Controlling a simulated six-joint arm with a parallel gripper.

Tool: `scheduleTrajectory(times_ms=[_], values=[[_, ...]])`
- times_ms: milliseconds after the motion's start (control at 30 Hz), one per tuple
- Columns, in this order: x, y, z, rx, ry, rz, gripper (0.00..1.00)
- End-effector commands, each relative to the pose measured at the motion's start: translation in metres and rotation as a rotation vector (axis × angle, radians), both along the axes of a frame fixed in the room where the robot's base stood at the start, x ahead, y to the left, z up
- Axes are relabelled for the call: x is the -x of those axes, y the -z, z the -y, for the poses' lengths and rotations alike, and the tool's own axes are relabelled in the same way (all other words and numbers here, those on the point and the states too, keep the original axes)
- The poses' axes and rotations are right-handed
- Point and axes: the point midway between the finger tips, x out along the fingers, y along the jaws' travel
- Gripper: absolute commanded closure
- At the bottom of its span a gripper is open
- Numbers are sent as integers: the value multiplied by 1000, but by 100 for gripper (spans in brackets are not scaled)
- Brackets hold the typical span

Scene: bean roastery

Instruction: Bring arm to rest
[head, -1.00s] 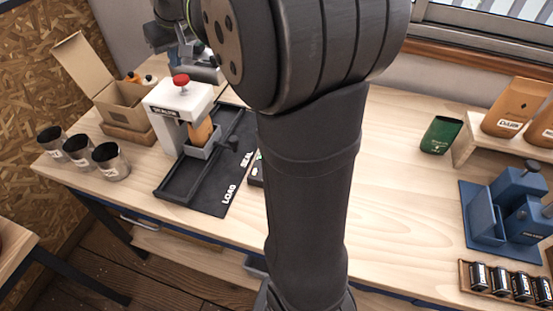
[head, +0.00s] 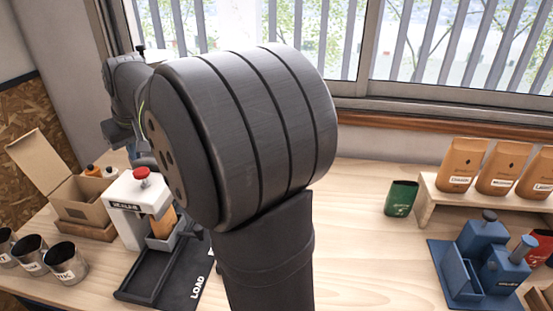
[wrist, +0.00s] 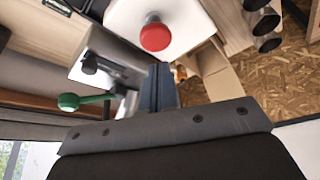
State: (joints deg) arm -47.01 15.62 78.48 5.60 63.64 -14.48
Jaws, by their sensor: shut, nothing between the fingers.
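My arm rises through the middle of the head view, and its forearm folds away toward the back left, hiding part of the bench. In the wrist view my gripper (wrist: 161,86) shows as dark fingers pressed together with nothing between them. My fingertips are not clear in the head view.
Dark cups (head: 66,262) and an open cardboard box (head: 85,198) stand left of the sealer. A black LOAD mat (head: 196,285) lies in front. A green pouch (head: 401,198), a shelf of orange bags (head: 461,165) and a blue fixture (head: 457,282) stand right. A green-knobbed lever (wrist: 69,102) is near my gripper.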

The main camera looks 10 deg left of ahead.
Motion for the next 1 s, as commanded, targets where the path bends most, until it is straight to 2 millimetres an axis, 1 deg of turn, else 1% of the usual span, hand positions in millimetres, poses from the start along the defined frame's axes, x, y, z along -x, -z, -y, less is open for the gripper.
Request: scheduleTrajectory(times_ms=[200,300,833,933,967,1000], values=[[0,25,0,1,0,-2,100],[0,31,0,1,0,-1,100],[-1,32,1,0,1,2,100],[-9,31,9,3,9,20,100],[-14,31,13,4,14,31,100],[-22,30,22,5,22,51,100]])
